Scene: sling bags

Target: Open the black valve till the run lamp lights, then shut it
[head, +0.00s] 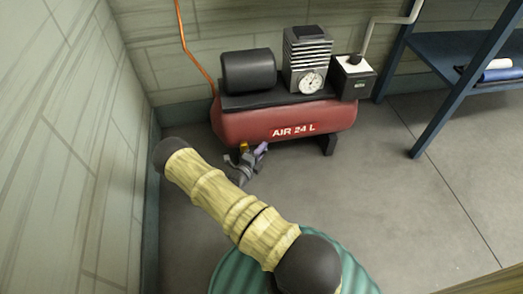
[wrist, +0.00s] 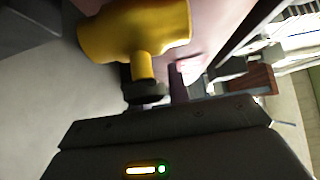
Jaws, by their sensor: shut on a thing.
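The air compressor has a red tank (head: 255,123) marked "AIR 24 L" near the back wall. A yellow valve body (wrist: 130,30) fills the upper left of the wrist view, its stem running down to a dark handle, the black valve (wrist: 143,93). In the head view a small yellow part (head: 244,147) shows under the tank. My gripper (head: 251,157) is low under the tank, shut on the black valve, whose turned angle I cannot tell. A black box (head: 354,78) on the right of the compressor carries a small green mark; I cannot tell if it is a lit lamp.
A dial gauge (head: 311,82) faces forward on the compressor. A blue shelf (head: 456,55) stands at right. The floor (head: 400,190) between is clear.

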